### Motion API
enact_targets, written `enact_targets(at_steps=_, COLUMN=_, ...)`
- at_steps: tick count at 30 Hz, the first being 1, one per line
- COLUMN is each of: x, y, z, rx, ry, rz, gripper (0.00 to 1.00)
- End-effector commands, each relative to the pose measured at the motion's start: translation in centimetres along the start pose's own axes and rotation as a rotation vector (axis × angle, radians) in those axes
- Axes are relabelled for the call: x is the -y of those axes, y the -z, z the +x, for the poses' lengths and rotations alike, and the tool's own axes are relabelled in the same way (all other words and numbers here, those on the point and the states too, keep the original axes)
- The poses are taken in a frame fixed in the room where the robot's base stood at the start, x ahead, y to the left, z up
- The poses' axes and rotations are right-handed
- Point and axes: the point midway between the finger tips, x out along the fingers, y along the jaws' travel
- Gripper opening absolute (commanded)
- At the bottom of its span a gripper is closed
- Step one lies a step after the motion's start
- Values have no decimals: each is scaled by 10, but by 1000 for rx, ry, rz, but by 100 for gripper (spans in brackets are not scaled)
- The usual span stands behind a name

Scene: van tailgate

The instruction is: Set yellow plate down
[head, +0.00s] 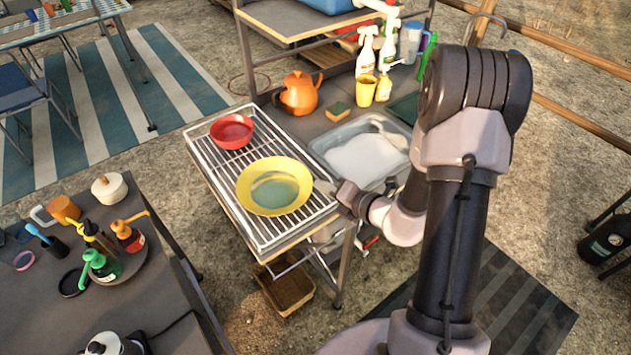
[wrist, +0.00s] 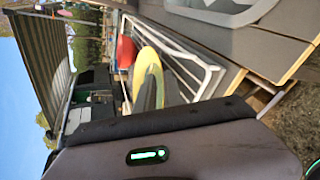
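The yellow plate (head: 262,203), with a grey-green patch in its middle, is face up over the wire drying rack (head: 213,176), on its front right part. Whether it touches the wires or hangs just above them I cannot tell. My gripper (head: 321,186) reaches in from the right and is shut on the plate's right rim. The plate also shows in the wrist view (wrist: 146,62), partly covered by my gripper. A red bowl (head: 232,131) sits on the far part of the rack, apart from the plate.
A tub of suds (head: 318,146) stands right of the rack, close to my arm. An orange kettle (head: 299,93), a sponge (head: 339,112) and a yellow cup (head: 366,89) stand behind. A dark table (head: 150,300) with bottles is at lower left. The rack's left front is free.

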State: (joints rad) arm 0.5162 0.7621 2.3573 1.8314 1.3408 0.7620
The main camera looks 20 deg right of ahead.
Motion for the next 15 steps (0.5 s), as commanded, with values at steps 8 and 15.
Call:
enact_targets(at_steps=8, x=-1, y=-2, z=-64, rx=2, ry=2, rz=2, gripper=12)
enact_targets(at_steps=15, x=-75, y=23, z=-77, rx=-157, ry=-128, rz=-353, gripper=12)
